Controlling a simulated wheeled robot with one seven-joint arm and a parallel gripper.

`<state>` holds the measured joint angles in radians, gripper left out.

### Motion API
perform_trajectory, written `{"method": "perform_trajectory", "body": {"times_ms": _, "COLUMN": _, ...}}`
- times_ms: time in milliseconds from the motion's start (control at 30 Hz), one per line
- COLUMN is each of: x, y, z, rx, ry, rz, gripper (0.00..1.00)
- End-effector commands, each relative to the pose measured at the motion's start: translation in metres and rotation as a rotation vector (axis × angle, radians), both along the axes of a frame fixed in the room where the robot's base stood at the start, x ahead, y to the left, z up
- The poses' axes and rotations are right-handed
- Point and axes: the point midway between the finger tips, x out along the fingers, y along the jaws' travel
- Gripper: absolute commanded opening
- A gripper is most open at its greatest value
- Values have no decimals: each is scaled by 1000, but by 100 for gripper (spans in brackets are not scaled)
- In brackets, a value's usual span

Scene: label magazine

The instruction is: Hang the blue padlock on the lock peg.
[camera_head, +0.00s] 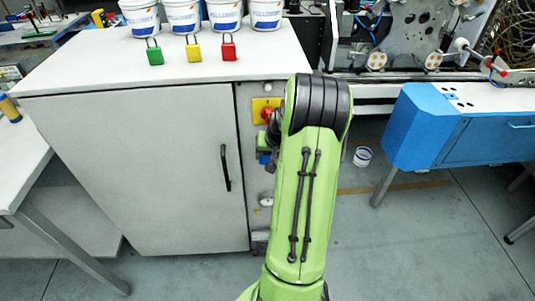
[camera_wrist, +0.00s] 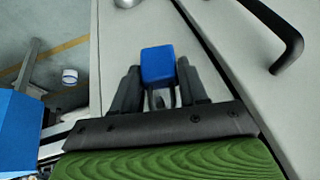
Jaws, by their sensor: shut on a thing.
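The blue padlock (camera_wrist: 158,66) is held between the dark fingers of my gripper (camera_wrist: 157,78) in the wrist view. Its blue body shows past the fingertips, and part of its grey shackle shows between the fingers. In the head view my arm hides most of the gripper; a small blue patch (camera_head: 264,158), which looks like the padlock, shows left of the arm in front of the cabinet's narrow panel. I cannot tell for sure which part is the lock peg. A round grey knob (camera_wrist: 125,3) shows at the wrist view's top edge, apart from the padlock.
A red rotary switch on a yellow plate (camera_head: 258,104) is on the cabinet panel, partly behind my arm. Green (camera_head: 154,57), yellow (camera_head: 194,52) and red (camera_head: 229,52) padlocks stand on the cabinet top (camera_head: 100,70), before white buckets. A door handle (camera_head: 225,168) projects left; a blue bench (camera_head: 430,125) stands right.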

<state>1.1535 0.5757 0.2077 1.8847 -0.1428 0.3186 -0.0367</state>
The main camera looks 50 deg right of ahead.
Motion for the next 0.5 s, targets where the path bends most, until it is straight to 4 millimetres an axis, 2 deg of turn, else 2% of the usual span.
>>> {"method": "perform_trajectory", "body": {"times_ms": 200, "x": 1, "y": 2, "z": -1, "rx": 4, "ry": -1, "rz": 4, "gripper": 10}}
{"method": "perform_trajectory", "body": {"times_ms": 233, "x": 1, "y": 2, "z": -1, "rx": 4, "ry": -1, "rz": 4, "gripper": 47}}
{"method": "perform_trajectory", "body": {"times_ms": 400, "x": 1, "y": 1, "z": 0, "rx": 2, "ry": -1, "rz": 3, "gripper": 73}}
{"method": "perform_trajectory", "body": {"times_ms": 500, "x": 0, "y": 1, "z": 0, "rx": 2, "ry": 0, "rz": 2, "gripper": 73}}
